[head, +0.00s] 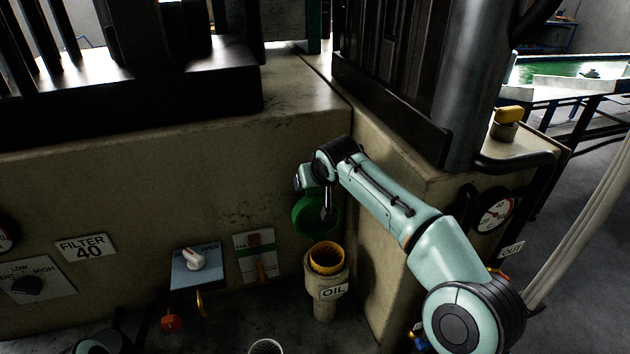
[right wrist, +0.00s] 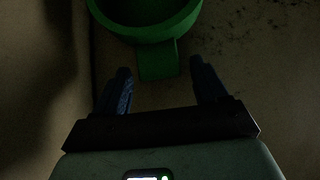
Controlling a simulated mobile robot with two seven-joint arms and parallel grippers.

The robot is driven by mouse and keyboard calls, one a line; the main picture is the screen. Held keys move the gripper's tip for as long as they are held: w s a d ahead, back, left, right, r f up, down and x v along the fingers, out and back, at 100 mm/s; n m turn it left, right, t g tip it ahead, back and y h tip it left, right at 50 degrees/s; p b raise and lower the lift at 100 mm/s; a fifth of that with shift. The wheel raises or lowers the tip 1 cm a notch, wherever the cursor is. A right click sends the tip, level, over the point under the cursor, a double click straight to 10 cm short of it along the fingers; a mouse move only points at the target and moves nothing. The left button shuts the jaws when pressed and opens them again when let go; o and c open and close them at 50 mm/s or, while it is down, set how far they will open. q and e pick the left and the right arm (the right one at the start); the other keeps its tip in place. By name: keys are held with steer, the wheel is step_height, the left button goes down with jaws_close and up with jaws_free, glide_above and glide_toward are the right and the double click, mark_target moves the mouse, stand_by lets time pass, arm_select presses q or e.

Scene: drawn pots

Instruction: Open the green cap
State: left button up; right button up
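The green cap (head: 312,218) stands swung up against the beige wall, behind and above the oil filler (head: 318,308). The filler's yellow-rimmed mouth (head: 326,258) is uncovered and faces up, with an "OIL" label on its front. My right gripper (head: 328,208) is in front of the cap and partly covers it. In the right wrist view my right gripper (right wrist: 160,75) is open, its two fingers apart with nothing clamped. The cap's green tab (right wrist: 158,60) lies between and just beyond the fingertips, below the cap's round rim (right wrist: 150,32). My left gripper is not in view.
Left of the filler are a blue panel (head: 185,275) with a white knob and a red-green gauge plate (head: 246,266). A "FILTER 40" sign (head: 85,247) is farther left. A beige block wall (head: 375,265) stands close on the right, with a pressure gauge (head: 496,215).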

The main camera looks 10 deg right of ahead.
steer(key=a+v, duration=0.1)
steer(key=v, duration=1.2)
steer(key=shift+s+d+r+b, duration=0.15)
steer(key=shift+d+b, duration=0.2)
steer(key=shift+d, duration=0.1)
